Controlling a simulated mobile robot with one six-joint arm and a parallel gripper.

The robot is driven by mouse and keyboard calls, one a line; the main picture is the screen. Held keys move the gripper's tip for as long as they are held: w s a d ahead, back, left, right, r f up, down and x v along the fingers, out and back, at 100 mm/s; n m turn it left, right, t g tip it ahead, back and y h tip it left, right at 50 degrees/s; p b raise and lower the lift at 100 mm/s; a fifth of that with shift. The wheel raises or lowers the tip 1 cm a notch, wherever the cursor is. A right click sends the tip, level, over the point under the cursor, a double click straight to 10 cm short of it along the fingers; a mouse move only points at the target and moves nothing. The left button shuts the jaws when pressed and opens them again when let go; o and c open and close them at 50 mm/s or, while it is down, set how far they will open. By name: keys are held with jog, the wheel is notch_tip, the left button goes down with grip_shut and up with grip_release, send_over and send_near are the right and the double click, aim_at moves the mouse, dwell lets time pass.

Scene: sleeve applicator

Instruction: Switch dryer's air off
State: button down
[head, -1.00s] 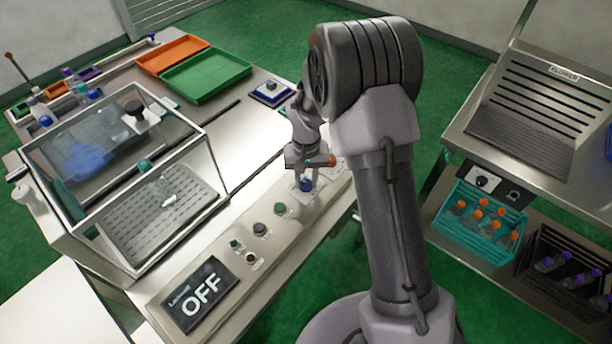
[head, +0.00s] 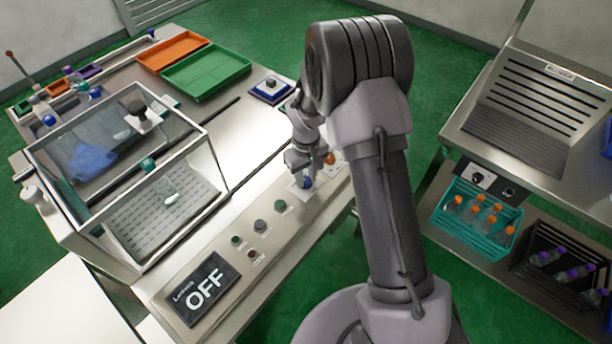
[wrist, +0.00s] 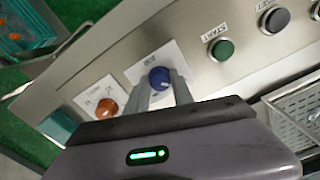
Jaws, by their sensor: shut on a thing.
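A blue knob (wrist: 159,78) sits on a white labelled plate on the sloped control panel. Its label is too small to read. In the head view the blue knob (head: 308,182) is partly covered by my gripper (head: 304,172). In the wrist view the two fingers of my gripper (wrist: 161,84) are shut on the blue knob, one on each side. An orange knob (wrist: 107,108) on a similar plate is beside it, clear of the fingers. It also shows in the head view (head: 331,158).
A green START button (wrist: 222,49) and a dark button (wrist: 276,19) are along the panel. A glass-walled enclosure (head: 206,132) stands behind the panel.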

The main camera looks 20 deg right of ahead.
dwell(0.3)
jog(key=c, duration=1.1)
grip_release()
notch_tip(320, 180, up, 17)
jog(key=p, duration=0.5)
jog(key=shift+r, duration=0.2)
notch_tip(320, 180, up, 5)
jog(key=m+t+b, duration=0.1)
jog(key=b, duration=0.1)
send_over(306, 180)
jog(key=s, duration=0.3)
jog(key=s+a+r+m+t+b, duration=0.1)
jog(key=s+a+r+m+b, duration=0.1)
jog(key=s+r, duration=0.3)
jog(key=s+a+m+t+y+b, duration=0.2)
jog(key=s+m+t+b, duration=0.1)
jog(key=s, duration=1.4)
jog(key=shift+r+m+t, duration=0.3)
jog(key=shift+m+t, duration=0.1)
jog(key=shift+m, duration=0.5)
